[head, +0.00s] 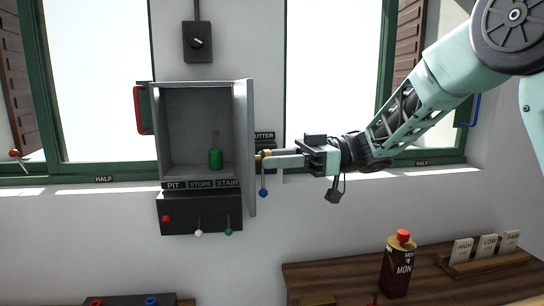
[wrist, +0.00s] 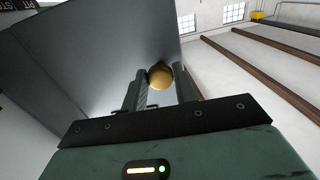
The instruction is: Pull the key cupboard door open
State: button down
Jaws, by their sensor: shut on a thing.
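The key cupboard (head: 198,128) is a grey box on the wall between two windows. Its door (head: 244,150) stands wide open, swung out towards me on the right side, seen nearly edge-on. My gripper (head: 268,156) is at the door's outer face and shut on the brass knob. In the wrist view the round knob (wrist: 160,76) sits between the two fingers (wrist: 157,90), with the grey door face (wrist: 90,60) to the left.
Below the cupboard is a dark panel (head: 200,212) with red, white and green knobs. A blue-ended lever (head: 263,192) hangs beside the door. A bottle with a red cap (head: 398,265) and a card holder (head: 488,262) stand on the wooden bench at lower right. Green window frames flank the cupboard.

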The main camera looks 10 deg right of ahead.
jog(key=shift+r, duration=0.1)
dwell(0.3)
jog(key=c, duration=1.1)
grip_release()
jog(key=shift+d, duration=0.1)
jog(key=w+d+b, duration=0.1)
jog(key=d+b, duration=0.4)
jog(key=d, duration=1.2)
jog(key=shift+d, duration=0.15)
jog(key=shift+w, duration=0.1)
